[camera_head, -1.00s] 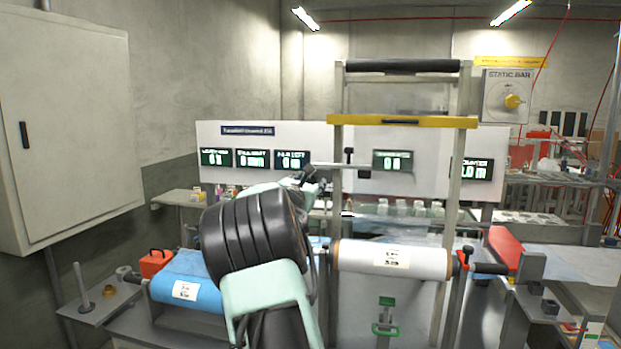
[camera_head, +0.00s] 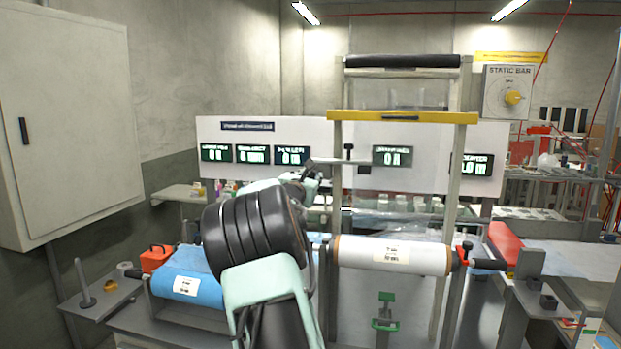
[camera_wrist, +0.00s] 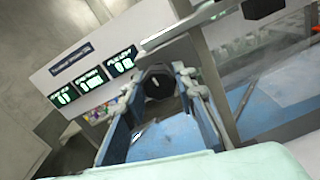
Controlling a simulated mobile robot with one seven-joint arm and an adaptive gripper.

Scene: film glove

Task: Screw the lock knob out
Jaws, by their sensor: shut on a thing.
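A black round knob with a small pale mark, which looks like the lock knob (camera_wrist: 154,80), sits between my fingertips in the wrist view. My gripper (camera_wrist: 155,88) is shut on it, with one blue-lined finger on each side. In the head view, my gripper (camera_head: 308,180) is beyond my dark upper arm, near the left end of a grey horizontal bar (camera_head: 332,161). The knob is hidden or too small to make out there. Whether its thread is still engaged cannot be seen.
A frame with a yellow crossbar (camera_head: 402,117) stands right of my gripper. A white film roll (camera_head: 350,251) lies below it and a blue roll (camera_head: 185,285) lies lower left. A white display panel (camera_head: 265,140) is behind. A grey cabinet (camera_head: 70,120) is at left.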

